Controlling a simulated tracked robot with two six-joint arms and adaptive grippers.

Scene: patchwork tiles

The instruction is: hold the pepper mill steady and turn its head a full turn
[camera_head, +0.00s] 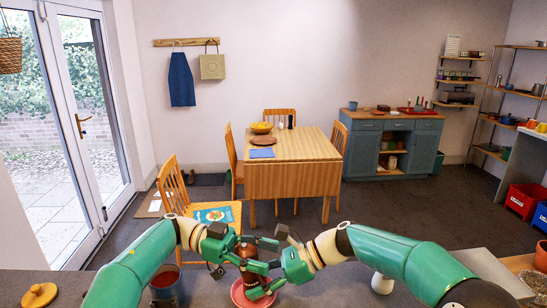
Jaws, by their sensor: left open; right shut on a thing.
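The pepper mill (250,280) is a reddish-brown upright shape at the bottom middle of the head view. Its head (247,251) is brown and partly covered by my grippers. My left gripper (250,246) comes in from the left at the height of the head. Its fingers are apart on either side of the head, and I cannot tell whether they touch it. My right gripper (256,280) comes in from the right, lower down, and is shut on the mill's body. Fingers hide much of the body.
A reddish round dish (242,299) lies around the mill's foot on the grey worktop (335,292). A wooden table (310,150) stands beyond.

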